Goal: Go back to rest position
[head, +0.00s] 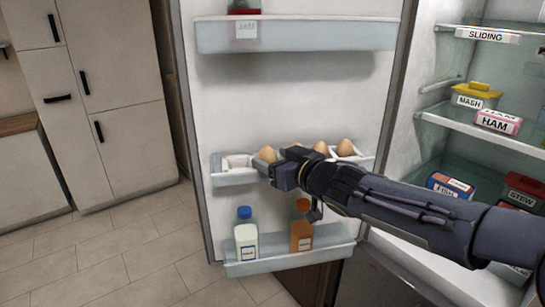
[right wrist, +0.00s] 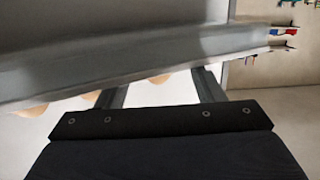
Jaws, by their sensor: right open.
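My right arm reaches in from the right in the head view, across the open fridge door. My right gripper (head: 280,175) is at the door's egg shelf and covers part of its front. In the right wrist view the two fingers of the right gripper (right wrist: 162,88) are apart, with the pale underside of an egg (right wrist: 160,78) showing beyond the gap. I see nothing held. Whether the fingers touch the shelf cannot be told. My left gripper is in neither view.
The egg shelf (head: 233,179) holds several eggs (head: 345,147). Below it, the bottom door shelf (head: 265,268) holds a blue-capped bottle (head: 246,238) and an orange bottle (head: 301,236). Fridge shelves (head: 455,119) with packages stand at right. Open floor (head: 130,245) lies left.

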